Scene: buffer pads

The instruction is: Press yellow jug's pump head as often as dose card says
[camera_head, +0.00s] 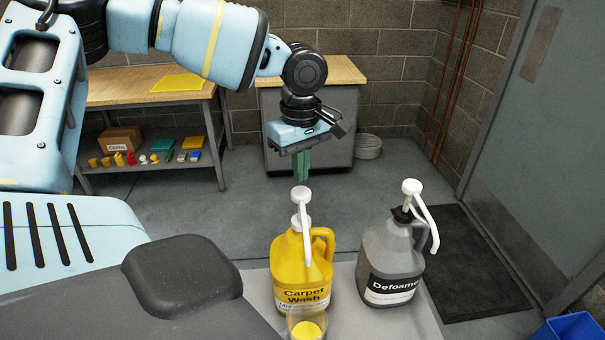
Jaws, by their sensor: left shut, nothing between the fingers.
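The yellow jug (288,262), labelled "Carpet Wash", stands upright at the front of a grey surface (259,289). Its white pump head (301,194) sits on top with a long spout pointing down toward the front. My left gripper (301,172) is shut and empty, with its greenish fingers pointing down just above the pump head in the picture. I cannot tell whether they touch it. A clear cup (306,326) with something yellow in it stands in front of the jug, cut off by the lower edge. I see no readable dose card. My right gripper is not in view.
A grey jug (390,250) labelled "Defoamer", with its own white pump, stands close to the right of the yellow jug. Behind are a wooden bench (130,95), a grey cabinet (335,130) and a bucket (368,146). A blue bin (568,330) is at the lower right.

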